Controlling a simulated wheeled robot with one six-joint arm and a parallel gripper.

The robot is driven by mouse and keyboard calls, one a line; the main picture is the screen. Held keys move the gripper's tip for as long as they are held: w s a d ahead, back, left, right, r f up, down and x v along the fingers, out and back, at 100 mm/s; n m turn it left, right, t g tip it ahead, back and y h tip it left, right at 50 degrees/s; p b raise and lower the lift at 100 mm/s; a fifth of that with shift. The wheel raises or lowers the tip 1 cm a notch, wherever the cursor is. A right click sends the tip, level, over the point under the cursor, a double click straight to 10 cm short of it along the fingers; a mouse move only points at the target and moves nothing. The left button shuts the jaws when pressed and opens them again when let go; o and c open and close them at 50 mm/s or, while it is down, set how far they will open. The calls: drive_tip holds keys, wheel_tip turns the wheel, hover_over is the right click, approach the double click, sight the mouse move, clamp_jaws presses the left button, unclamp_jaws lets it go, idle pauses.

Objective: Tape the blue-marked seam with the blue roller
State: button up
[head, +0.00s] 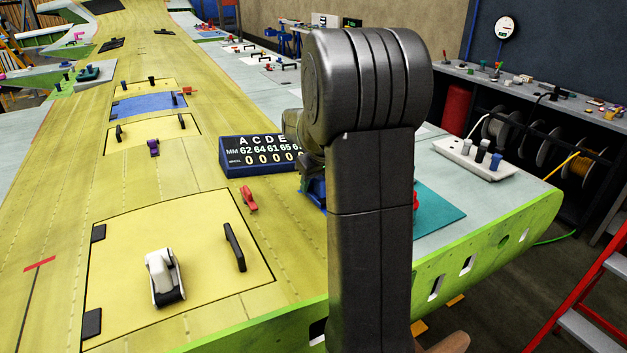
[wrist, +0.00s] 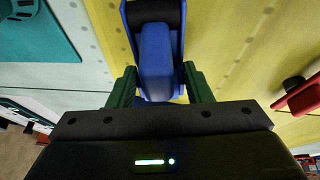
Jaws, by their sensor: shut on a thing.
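The blue roller (wrist: 156,62) has a blue handle and frame with a black drum at the top of the wrist view. My gripper (wrist: 160,82) is shut on its blue handle, with a dark green finger on each side. A bit of blue (head: 316,190), probably the roller, shows beside my arm in the head view; my arm hides the rest. The roller is over the wing skin, near a boundary between pale and yellow areas. I cannot tell whether the drum touches the skin. No blue-marked seam can be made out clearly; a blue panel (head: 150,105) lies farther up the wing.
A black number board (head: 258,154) stands left of my arm. A red clamp (head: 249,198), a white-and-black tool (head: 163,278) and a black handle (head: 235,247) are on the wing. A teal mat (head: 440,215) and a white holder (head: 473,160) lie right of my arm.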

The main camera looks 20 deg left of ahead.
drive_tip(key=shift+s+d+r, duration=0.1)
drive_tip(key=shift+s+d, duration=0.2)
drive_tip(key=shift+p+v, duration=0.5)
drive_tip(key=shift+v, duration=0.4)
drive_tip(key=shift+w+a+r+p, duration=0.3)
drive_tip(key=shift+r+p, duration=0.2)
drive_tip(key=shift+r, duration=0.1)
wheel_tip(320, 180, up, 3)
drive_tip(key=shift+d+f+p, duration=0.1)
drive_tip(key=shift+f+p, duration=0.15)
drive_tip(key=shift+p, duration=0.5)
drive_tip(key=shift+r+p, duration=0.45)
drive_tip(key=shift+r, duration=0.65)
